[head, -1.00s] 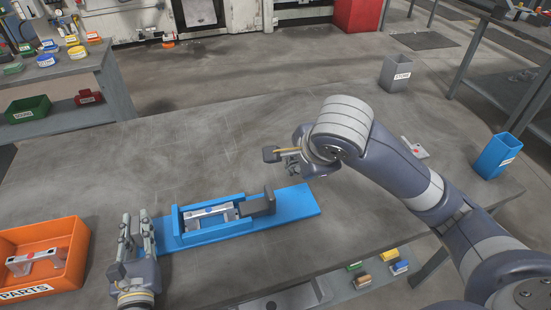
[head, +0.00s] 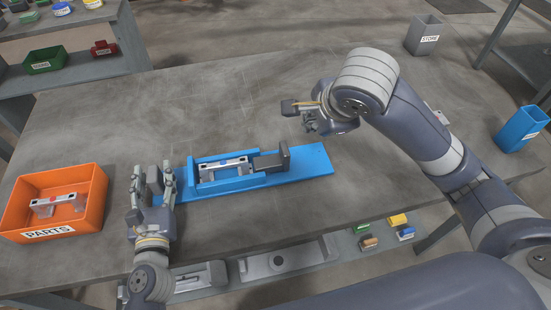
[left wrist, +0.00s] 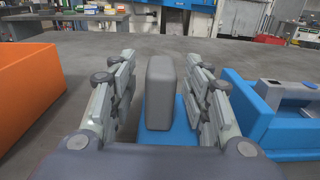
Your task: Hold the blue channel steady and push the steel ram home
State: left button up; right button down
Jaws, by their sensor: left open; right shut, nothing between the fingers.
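The blue channel (head: 313,166) lies along the table, with a walled pocket holding a silver part with a blue dot (head: 224,167). The dark steel ram (head: 270,163), with an upright end plate, lies to the right of that part, its front reaching the pocket's right end. A grey upright post (left wrist: 159,92) stands at the channel's left end. My left gripper (head: 153,170) is open with a finger on each side of the post; the left wrist view shows gaps on both sides. My right gripper (head: 302,113) is shut and empty, above and behind the ram.
An orange PARTS bin (head: 95,205) with another silver part (head: 58,204) stands just left of my left gripper. A grey STORE bin (head: 424,36) and a blue bin (head: 521,129) stand to the right. The table behind the channel is clear.

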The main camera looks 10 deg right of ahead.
pick_arm(q)
jog(key=s, duration=1.2)
jog(key=shift+r, duration=0.3)
